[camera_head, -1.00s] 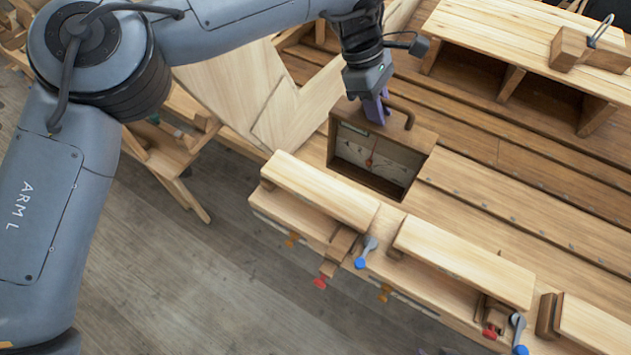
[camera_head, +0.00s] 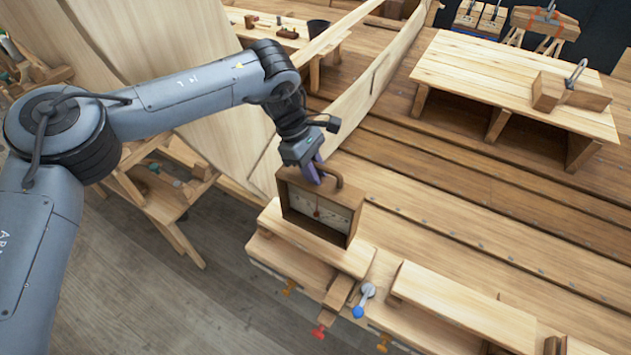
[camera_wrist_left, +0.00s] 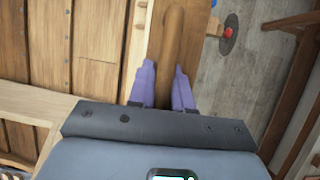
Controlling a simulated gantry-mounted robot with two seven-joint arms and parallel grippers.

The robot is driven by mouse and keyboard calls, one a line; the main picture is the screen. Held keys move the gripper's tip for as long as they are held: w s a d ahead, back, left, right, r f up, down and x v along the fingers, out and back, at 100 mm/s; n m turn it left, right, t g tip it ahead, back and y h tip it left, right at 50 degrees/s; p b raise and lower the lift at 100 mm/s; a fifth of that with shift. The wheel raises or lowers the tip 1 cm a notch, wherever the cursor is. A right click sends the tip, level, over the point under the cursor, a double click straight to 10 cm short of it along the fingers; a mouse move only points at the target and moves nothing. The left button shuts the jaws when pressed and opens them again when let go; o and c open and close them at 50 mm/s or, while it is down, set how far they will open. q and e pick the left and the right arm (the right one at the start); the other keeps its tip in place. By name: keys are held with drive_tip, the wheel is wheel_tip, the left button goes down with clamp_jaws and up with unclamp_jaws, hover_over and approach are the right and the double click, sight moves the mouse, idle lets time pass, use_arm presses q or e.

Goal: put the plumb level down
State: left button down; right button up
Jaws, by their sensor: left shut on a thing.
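The plumb level (camera_head: 318,213) is a dark wooden box with a pale dial face and a bent brown handle on top. It stands upright over the left near plank of the workbench in the head view. My left gripper (camera_head: 316,174) is shut on its handle from above. In the left wrist view the purple fingers of the left gripper (camera_wrist_left: 167,85) flank the brown handle on top of the level (camera_wrist_left: 158,50). I cannot tell whether the level's base touches the plank. My right gripper is not in view.
The near bench edge carries pale raised planks (camera_head: 460,305), with a blue-knobbed lever (camera_head: 363,300) and red and orange knobs below. A low slatted platform (camera_head: 510,85) holding a wooden block (camera_head: 570,95) stands at the back right. Pale hull planking (camera_head: 215,140) is behind my arm.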

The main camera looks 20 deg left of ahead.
use_arm(q)
wheel_tip(320, 180, down, 4)
drive_tip(key=shift+r+p, duration=0.15)
drive_tip(key=shift+p, duration=0.35)
drive_tip(key=shift+f, duration=0.4)
drive_tip(key=c, duration=1.1)
unclamp_jaws()
drive_tip(key=shift+f, duration=0.1)
drive_tip(key=shift+o, duration=0.2)
drive_tip(key=v, duration=1.3)
drive_tip(key=shift+d+b, duration=0.2)
drive_tip(key=shift+b, duration=0.2)
